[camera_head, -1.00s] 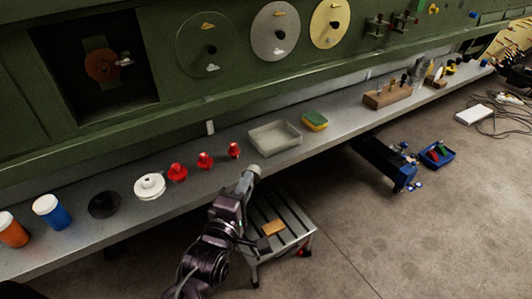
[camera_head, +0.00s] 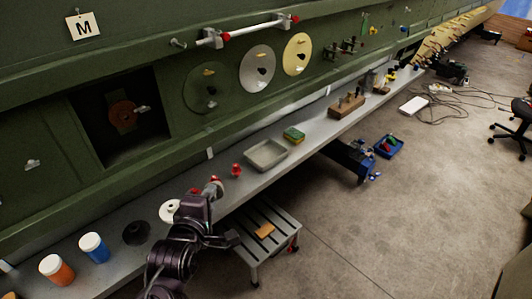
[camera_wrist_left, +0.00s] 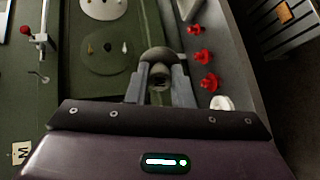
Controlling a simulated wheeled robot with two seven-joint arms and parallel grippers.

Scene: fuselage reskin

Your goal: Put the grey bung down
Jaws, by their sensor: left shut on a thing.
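My left gripper (camera_wrist_left: 158,82) is shut on the grey bung (camera_wrist_left: 157,57), a round grey piece between the two fingers in the left wrist view. In the head view my left gripper (camera_head: 208,190) is over the shelf (camera_head: 205,222), near the red bungs, with the grey bung (camera_head: 214,186) at its tip. I cannot tell its exact height above the shelf. Several red knobbed pieces (camera_wrist_left: 204,57) stand in a row beside the gripper in the wrist view; in the head view one red piece (camera_head: 236,170) shows clearly and the arm mostly hides the others. My right gripper is not in view.
A grey tray (camera_head: 267,154) and a green-yellow sponge (camera_head: 294,134) lie farther along the shelf. A white reel (camera_head: 169,211), a black disc (camera_head: 136,233), a blue jar (camera_head: 94,247) and an orange jar (camera_head: 57,270) stand nearer. A step stool (camera_head: 268,236) is below the shelf. The green wall (camera_head: 200,130) rises behind.

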